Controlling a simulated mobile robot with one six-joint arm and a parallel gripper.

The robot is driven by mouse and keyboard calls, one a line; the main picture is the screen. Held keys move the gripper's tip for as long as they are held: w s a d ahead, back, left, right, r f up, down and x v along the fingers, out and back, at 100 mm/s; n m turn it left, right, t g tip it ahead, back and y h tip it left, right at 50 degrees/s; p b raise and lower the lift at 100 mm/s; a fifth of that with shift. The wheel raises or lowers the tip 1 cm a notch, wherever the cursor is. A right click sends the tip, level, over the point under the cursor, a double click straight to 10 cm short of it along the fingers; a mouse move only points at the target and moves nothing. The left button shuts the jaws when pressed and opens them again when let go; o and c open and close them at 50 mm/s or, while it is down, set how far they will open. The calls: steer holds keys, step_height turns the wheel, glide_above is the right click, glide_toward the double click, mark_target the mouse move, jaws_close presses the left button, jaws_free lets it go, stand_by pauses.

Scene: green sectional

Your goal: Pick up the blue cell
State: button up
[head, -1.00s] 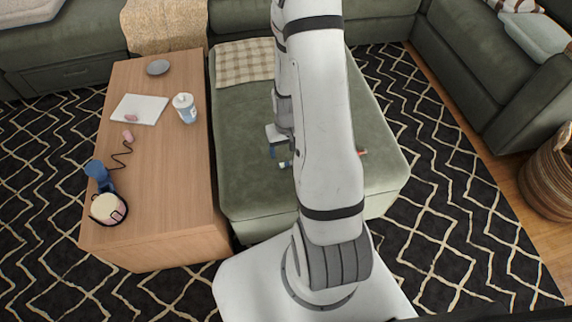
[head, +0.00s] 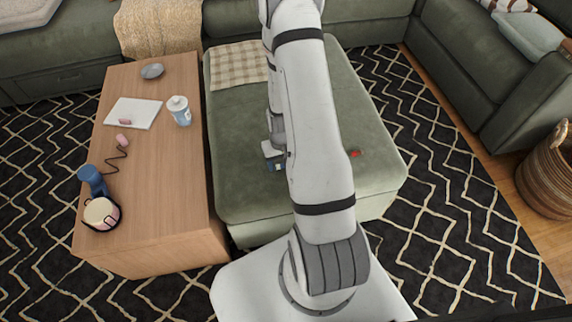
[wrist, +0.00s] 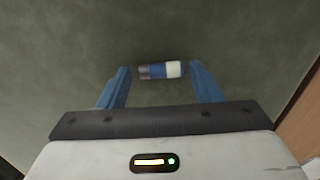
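The blue cell (wrist: 158,70) is a small cylinder with a blue middle, a white end and a grey end. In the wrist view it lies on its side on the green ottoman (wrist: 240,35), crosswise between the tips of my two blue fingers. My gripper (wrist: 160,76) is open, with a gap between each finger and the cell. In the head view my gripper (head: 275,167) is low over the ottoman, partly hidden by my arm. I cannot make out the cell clearly there.
A small red object (head: 355,153) lies on the ottoman right of my arm.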

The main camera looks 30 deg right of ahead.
steer(key=c, duration=0.8)
steer(key=shift+o, duration=0.2)
steer(key=shift+r, duration=0.1)
